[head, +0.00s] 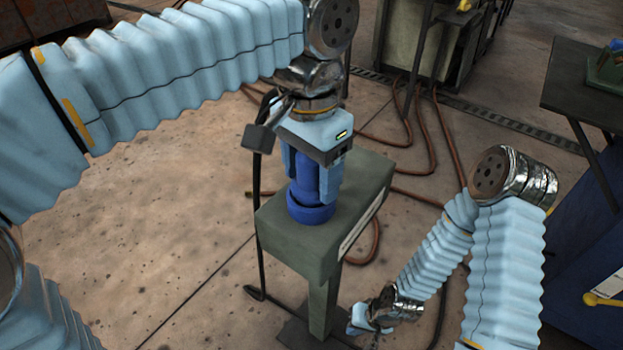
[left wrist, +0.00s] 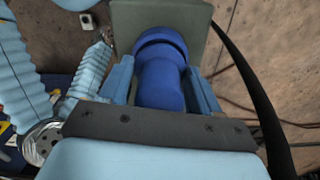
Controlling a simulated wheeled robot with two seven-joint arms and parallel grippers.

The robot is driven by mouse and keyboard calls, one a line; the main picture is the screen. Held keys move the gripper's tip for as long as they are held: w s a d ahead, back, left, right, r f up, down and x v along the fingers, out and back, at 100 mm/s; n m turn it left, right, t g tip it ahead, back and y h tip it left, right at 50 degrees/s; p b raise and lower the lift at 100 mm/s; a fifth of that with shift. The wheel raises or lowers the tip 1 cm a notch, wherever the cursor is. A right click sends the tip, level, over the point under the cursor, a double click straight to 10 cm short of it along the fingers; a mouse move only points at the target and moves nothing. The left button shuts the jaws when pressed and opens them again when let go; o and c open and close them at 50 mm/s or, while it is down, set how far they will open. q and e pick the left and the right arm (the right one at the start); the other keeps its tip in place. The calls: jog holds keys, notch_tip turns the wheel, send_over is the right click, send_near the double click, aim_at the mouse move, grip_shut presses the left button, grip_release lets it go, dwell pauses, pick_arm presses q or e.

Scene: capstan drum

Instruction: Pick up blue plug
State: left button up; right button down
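The blue plug (head: 310,206) stands upright on a grey-green pedestal top (head: 285,240), its wide round end down on the surface. My left gripper (head: 314,190) points down over it, with one finger on each side of its body. In the left wrist view the plug (left wrist: 160,82) lies between the two fingers of that gripper (left wrist: 162,90). The fingers are very close to its sides, and I cannot tell whether they press on it. The plug's upper end is hidden by the gripper. My right gripper (head: 365,325) hangs low, right of the pedestal's leg, its fingers unclear.
A black cable (head: 257,190) hangs beside the pedestal's left side. Reddish hoses (head: 425,135) run over the floor behind. A dark table (head: 590,85) stands at the right, with a dark blue cabinet (head: 580,250) below. The floor at left is clear.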

pick_arm(q)
jog(key=c, duration=0.4)
